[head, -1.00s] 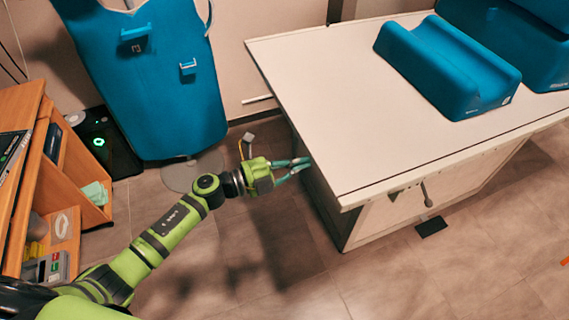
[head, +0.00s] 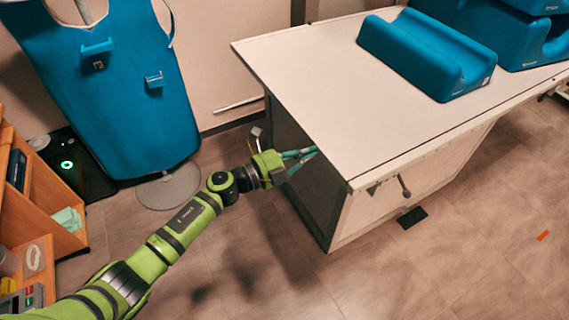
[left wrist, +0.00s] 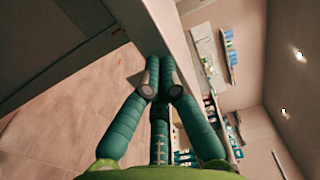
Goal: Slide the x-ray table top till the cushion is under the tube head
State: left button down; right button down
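The x-ray table top (head: 330,105) is a pale flat slab on a box-shaped base (head: 420,192). A blue cushion (head: 428,58) with a long groove lies on its far right part. My left gripper (head: 315,151) is at the table's left end, its teal fingertips at the top's edge near the front corner. In the left wrist view, the fingers of my left gripper (left wrist: 157,62) run together at the tips beside the table edge (left wrist: 85,62), with nothing seen between them. Whether they touch the edge is unclear. The tube head and my right gripper are not in view.
More blue padded blocks (head: 500,38) are stacked at the back right. A blue apron (head: 110,85) stands on a round foot (head: 168,188) at the back left. A wooden cabinet (head: 40,205) is at the left edge. A black pad (head: 412,217) lies on the floor in front of the table.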

aim_at(333, 142)
pick_arm(q)
jog(key=b+x, duration=0.2)
jog(key=x, duration=0.6)
jog(key=shift+a, duration=0.15)
